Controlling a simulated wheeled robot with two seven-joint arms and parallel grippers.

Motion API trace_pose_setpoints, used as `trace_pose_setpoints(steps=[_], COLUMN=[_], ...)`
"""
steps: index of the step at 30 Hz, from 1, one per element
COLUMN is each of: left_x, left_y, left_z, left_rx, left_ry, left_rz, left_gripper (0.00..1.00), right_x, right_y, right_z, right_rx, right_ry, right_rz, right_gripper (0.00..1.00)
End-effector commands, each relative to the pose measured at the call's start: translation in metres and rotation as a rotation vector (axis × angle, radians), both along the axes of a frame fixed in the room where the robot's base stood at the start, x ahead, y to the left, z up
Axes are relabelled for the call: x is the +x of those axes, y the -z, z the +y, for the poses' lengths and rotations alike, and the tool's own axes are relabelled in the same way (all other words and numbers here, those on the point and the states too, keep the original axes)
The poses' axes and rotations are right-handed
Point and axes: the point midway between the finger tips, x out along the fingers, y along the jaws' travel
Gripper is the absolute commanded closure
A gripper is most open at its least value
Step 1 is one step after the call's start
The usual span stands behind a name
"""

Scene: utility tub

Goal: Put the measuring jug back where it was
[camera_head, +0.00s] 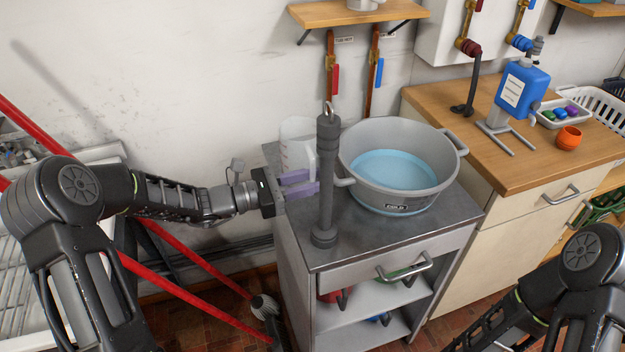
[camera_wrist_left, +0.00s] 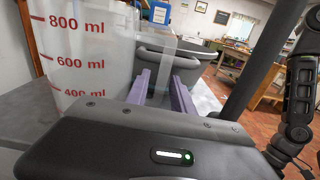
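The measuring jug (camera_head: 297,142) is translucent white and stands upright on the back left of the grey metal cart top (camera_head: 370,232). In the left wrist view the jug (camera_wrist_left: 85,50) fills the left side, with red millilitre marks. My left gripper (camera_head: 300,187) has purple fingers, spread apart, at the jug's handle side. In the left wrist view the fingers (camera_wrist_left: 163,92) show a gap with part of the clear handle between them; I cannot tell if they touch it. My right arm shows at the lower right, its gripper out of view.
A grey tub (camera_head: 400,165) with blue water stands right of the jug. A dark post (camera_head: 326,185) rises close in front of my left fingers. A wooden shelf (camera_head: 345,14) hangs above.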

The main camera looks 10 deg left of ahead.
Motion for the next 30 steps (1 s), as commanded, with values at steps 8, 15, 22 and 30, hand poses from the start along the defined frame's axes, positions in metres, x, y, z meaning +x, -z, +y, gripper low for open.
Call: trace_pose_setpoints(steps=[8, 15, 22, 30], left_x=[0.000, -0.005, -0.027, -0.055], left_y=[0.000, -0.002, -0.002, -0.002], left_z=[0.000, 0.010, 0.044, 0.088], left_rx=[0.000, 0.000, 0.003, 0.000], left_ry=[0.000, -0.003, -0.004, -0.003], left_rz=[0.000, 0.000, -0.001, -0.001], left_gripper=[0.65, 0.65, 0.65, 0.65], right_x=[0.000, 0.000, 0.000, 0.000], right_y=[0.000, 0.000, 0.003, 0.006], right_z=[0.000, 0.000, 0.000, 0.000], right_rx=[0.000, 0.000, 0.000, 0.000], right_ry=[0.000, 0.000, 0.000, 0.000], right_rz=[0.000, 0.000, 0.000, 0.000], right_gripper=[0.64, 0.64, 0.64, 0.64])
